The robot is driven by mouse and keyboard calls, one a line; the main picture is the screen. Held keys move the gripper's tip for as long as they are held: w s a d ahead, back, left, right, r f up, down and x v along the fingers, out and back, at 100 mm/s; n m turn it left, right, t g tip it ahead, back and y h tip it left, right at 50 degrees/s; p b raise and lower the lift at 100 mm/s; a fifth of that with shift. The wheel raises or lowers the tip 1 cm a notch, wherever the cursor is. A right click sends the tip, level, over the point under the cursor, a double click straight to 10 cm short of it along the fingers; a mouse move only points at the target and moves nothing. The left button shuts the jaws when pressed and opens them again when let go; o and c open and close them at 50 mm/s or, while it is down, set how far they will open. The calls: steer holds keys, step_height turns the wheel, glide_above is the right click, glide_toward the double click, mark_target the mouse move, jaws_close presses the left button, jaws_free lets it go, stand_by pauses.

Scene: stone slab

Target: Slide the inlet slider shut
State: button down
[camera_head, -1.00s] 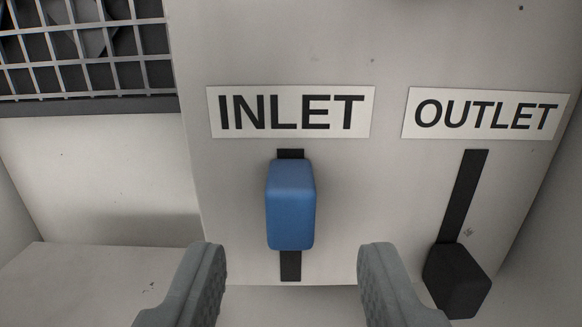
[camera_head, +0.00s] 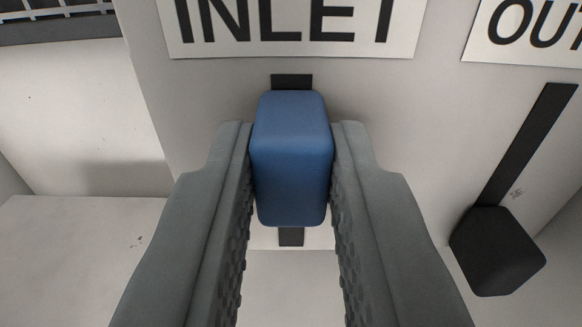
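The inlet slider's blue knob (camera_head: 291,165) sits on a short dark vertical slot (camera_head: 291,82) below the white INLET label (camera_head: 300,45). A little slot shows above the knob and a little below it; the rest is hidden behind it. My gripper (camera_head: 291,175) is shut on the blue knob, with one grey finger against its left side and one against its right side.
The black outlet knob (camera_head: 497,252) sits at the bottom of its slanted dark slot (camera_head: 530,140), right of my right finger, under the OUTLET label (camera_head: 535,30). A metal grille (camera_head: 60,18) is at the top left. A pale ledge (camera_head: 75,250) is at the lower left.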

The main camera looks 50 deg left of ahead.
step_height(320, 180, down, 6)
steer(key=shift+f, duration=0.25)
steer(key=c, duration=1.3)
jaws_free()
steer(key=shift+f, duration=0.1)
steer(key=shift+c, duration=0.2)
steer(key=shift+o, duration=0.3)
steer(key=shift+d, duration=0.1)
steer(key=v, duration=1.7)
steer(key=shift+s+d, duration=0.1)
steer(key=shift+d, duration=0.05)
